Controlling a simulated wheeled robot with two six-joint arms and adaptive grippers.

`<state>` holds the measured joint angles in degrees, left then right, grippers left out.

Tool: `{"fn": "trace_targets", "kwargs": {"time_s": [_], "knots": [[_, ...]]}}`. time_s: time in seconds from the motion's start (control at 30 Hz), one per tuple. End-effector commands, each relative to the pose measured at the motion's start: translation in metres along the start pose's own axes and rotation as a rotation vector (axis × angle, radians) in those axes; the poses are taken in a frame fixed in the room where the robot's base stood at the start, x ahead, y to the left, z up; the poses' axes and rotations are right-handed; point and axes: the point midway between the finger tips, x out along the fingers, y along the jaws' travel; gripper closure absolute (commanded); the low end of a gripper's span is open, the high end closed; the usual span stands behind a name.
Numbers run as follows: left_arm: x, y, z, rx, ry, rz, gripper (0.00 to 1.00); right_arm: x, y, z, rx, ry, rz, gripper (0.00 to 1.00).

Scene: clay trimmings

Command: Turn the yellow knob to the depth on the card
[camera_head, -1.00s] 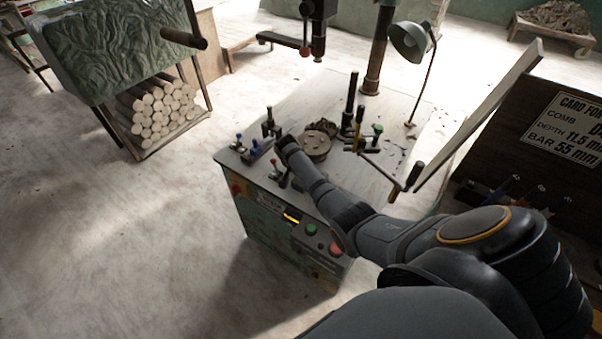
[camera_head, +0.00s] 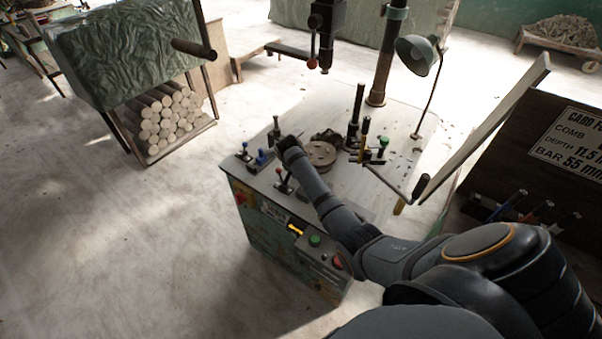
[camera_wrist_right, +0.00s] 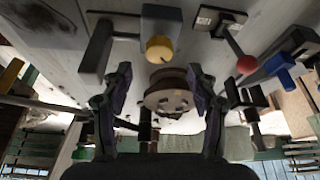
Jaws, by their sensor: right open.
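The yellow knob (camera_wrist_right: 158,49) sits on a grey block on the machine top in the right wrist view. My arm seems to hide it in the head view. My right gripper (camera_wrist_right: 160,92) is open and empty, its fingers either side of the line to the knob and apart from it. In the head view, this gripper (camera_head: 286,146) is over the machine's left part. The card (camera_head: 570,143) at the right reads "DEPTH 11.5" and "BAR 55 mm", its right edge cut off. My left gripper is not in view.
A round metal disc (camera_head: 319,155) lies beside the gripper. A red-knobbed lever (camera_wrist_right: 247,64) and a blue-handled one (camera_wrist_right: 285,78) stand near the knob. A lamp (camera_head: 417,55) stands at the back.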

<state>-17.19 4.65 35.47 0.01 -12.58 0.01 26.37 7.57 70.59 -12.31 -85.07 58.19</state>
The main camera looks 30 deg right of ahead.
Motion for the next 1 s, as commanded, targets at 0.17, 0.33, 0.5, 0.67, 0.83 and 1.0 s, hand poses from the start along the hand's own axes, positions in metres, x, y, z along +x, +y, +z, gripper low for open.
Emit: {"fn": "trace_targets", "kwargs": {"time_s": [0.17,0.33,0.5,0.67,0.83,1.0], "knots": [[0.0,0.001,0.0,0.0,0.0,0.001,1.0,-0.041,0.0,0.001,0.0,-0.001,-0.003,0.41],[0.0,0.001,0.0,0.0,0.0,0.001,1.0,-0.061,0.0,0.0,0.0,-0.001,0.001,0.41],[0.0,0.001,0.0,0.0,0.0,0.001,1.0,-0.066,0.001,0.0,0.0,-0.001,0.002,0.41],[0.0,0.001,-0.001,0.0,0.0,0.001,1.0,-0.065,0.001,0.0,0.0,-0.001,0.002,0.41],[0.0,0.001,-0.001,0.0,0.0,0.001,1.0,-0.065,0.0,0.0,0.0,-0.001,0.001,0.41],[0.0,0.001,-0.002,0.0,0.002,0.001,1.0,-0.065,0.001,0.001,0.0,-0.001,0.002,0.41]]}}
